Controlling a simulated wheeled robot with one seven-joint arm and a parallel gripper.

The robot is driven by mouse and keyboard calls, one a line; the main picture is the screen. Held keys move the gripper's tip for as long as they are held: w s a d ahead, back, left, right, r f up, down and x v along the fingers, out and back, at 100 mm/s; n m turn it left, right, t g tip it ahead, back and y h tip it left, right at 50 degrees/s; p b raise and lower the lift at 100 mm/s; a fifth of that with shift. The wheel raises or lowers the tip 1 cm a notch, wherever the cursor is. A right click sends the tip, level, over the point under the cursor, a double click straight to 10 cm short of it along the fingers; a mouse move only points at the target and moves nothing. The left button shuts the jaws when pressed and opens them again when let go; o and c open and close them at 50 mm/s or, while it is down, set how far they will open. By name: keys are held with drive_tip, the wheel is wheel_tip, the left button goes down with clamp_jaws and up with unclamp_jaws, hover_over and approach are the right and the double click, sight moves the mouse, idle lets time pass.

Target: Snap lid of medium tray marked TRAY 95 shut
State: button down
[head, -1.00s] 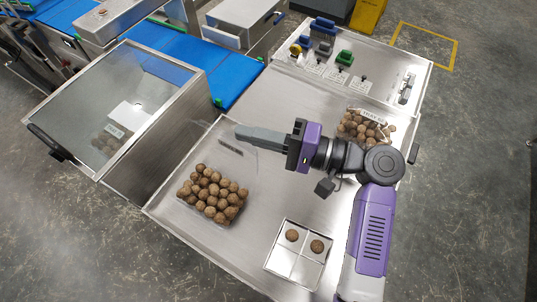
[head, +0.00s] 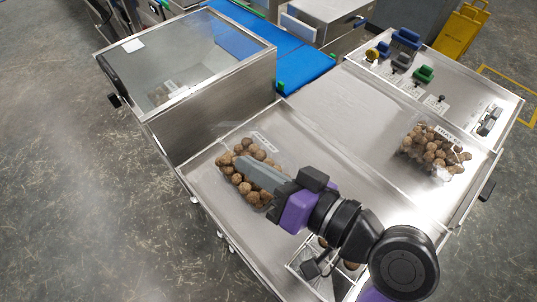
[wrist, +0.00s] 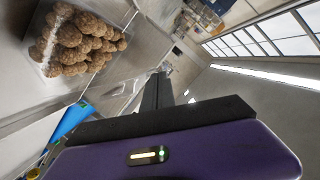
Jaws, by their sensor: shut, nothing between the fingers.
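A clear clamshell tray of brown balls (head: 248,180) sits on the left part of the steel worktop. Clear plastic and a pale label (head: 263,138) show at its far side; the lid's exact angle is hard to tell. A second clear tray of brown balls (head: 436,150) sits at the right, with a label that starts with TRAY. Neither number is readable. My gripper (head: 242,164) is shut and empty, its fingers crossing in front of the left tray in the head view; contact is unclear. In the wrist view the fingers (wrist: 158,92) point away from a ball-filled tray (wrist: 48,68).
A small metal divided tray (head: 312,278) with a few balls is partly hidden behind my arm. A steel box with a glass top (head: 205,60) stands at the left. A panel with coloured knobs (head: 425,75) is at the back right. The middle worktop is clear.

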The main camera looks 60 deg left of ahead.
drive_tip(key=s+f+n+b, duration=0.2)
drive_tip(key=f+b, duration=0.1)
drive_tip(key=f+t+b, duration=0.1)
drive_tip(key=shift+s+d+f+n, duration=0.2)
drive_tip(key=shift+s+d+n, duration=0.15)
drive_tip(key=shift+s+n, duration=0.05)
drive_tip(key=shift+s+d+f+n+t+b, duration=0.1)
drive_tip(key=shift+s+f+n+t+b, duration=0.2)
drive_tip(key=shift+f+b, duration=0.5)
drive_tip(key=shift+s+d+f+n+b, duration=0.1)
drive_tip(key=shift+s+f+b, duration=0.25)
drive_tip(key=shift+f+b, duration=0.45)
drive_tip(key=shift+r, duration=0.2)
